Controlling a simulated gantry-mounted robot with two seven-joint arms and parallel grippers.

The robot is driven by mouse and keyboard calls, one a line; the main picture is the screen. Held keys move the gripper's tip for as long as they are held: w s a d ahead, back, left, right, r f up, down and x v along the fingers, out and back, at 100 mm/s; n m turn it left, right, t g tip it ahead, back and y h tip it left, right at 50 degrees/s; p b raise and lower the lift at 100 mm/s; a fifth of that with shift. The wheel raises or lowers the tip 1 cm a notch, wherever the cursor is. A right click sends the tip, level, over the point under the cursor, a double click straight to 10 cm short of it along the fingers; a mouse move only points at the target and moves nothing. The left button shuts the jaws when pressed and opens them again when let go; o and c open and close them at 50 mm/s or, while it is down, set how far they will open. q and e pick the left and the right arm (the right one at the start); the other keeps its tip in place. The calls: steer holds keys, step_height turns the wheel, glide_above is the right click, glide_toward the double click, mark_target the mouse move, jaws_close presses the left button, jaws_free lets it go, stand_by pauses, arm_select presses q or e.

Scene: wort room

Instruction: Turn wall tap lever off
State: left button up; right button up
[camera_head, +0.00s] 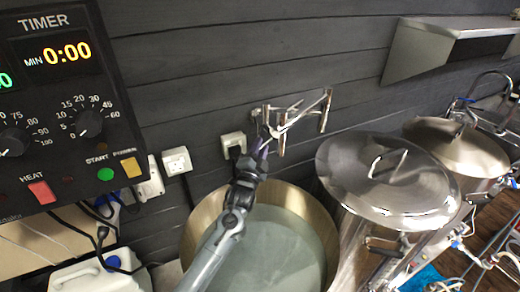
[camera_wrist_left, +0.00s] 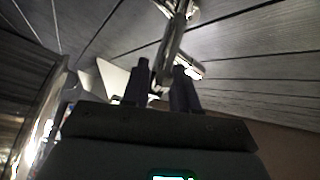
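The metal wall tap (camera_head: 292,116) sticks out from the dark plank wall above an open pot, with thin bars and a spout bending down at its right. My left gripper (camera_head: 262,152) reaches up to the tap's lower left side, its fingertips close to the metal. In the left wrist view, its two dark fingers (camera_wrist_left: 162,75) stand apart. A shiny tap bar (camera_wrist_left: 172,45) runs down toward the gap between them. I cannot tell whether the fingers touch it, or which bar is the lever. My right gripper is not in view.
A wide open pot of greyish liquid (camera_head: 275,245) is below the tap. A lidded steel kettle (camera_head: 388,180) stands at its right. A control box with timer (camera_head: 70,100) is at the left. Wall sockets (camera_head: 177,161) and a shelf (camera_head: 425,50) are on the wall.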

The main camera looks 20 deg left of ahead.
arm_select(q)
steer(key=shift+o, duration=0.6)
steer(key=shift+s, duration=0.1)
steer(key=shift+s+p, duration=0.3)
steer(key=shift+p, duration=0.15)
steer(key=p+v, duration=0.5)
steer(key=v, duration=0.5)
steer(key=shift+f+p, duration=0.15)
steer(key=shift+p, duration=0.25)
steer(key=shift+d, duration=0.1)
